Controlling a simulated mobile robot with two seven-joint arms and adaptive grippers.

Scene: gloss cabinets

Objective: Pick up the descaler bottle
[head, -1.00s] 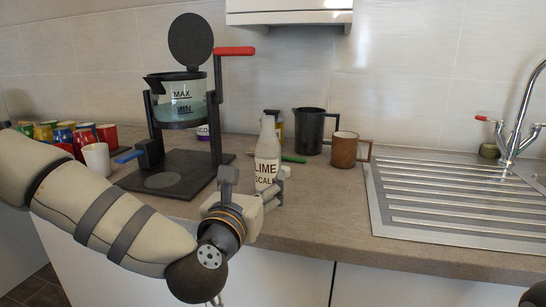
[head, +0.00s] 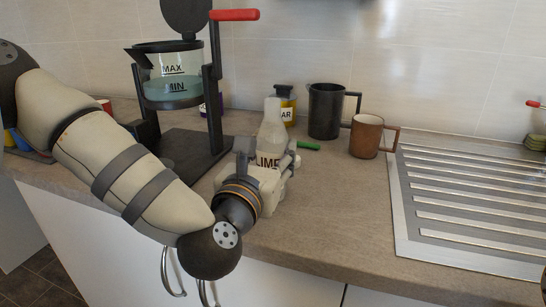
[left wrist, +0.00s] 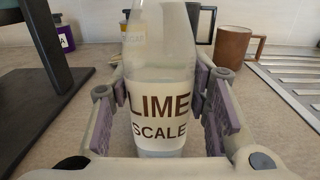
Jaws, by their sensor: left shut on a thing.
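The descaler bottle (head: 271,128) is a clear, pale, upright bottle with a white label. In the left wrist view the bottle (left wrist: 160,70) fills the middle, and its label reads "LIME SCALE". My left gripper (head: 268,165) is shut on the bottle around its label, with a purple-grey pad on each side in the wrist view. The bottle's base is hidden by my gripper, so I cannot tell whether it touches the counter.
A black stand (head: 180,158) with a glass jug (head: 172,75) is to the left. Behind are a yellow-labelled jar (head: 284,104), a black pitcher (head: 325,110), a brown mug (head: 366,136) and a green object (head: 308,145). A metal drainer (head: 465,205) lies right; the front counter is clear.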

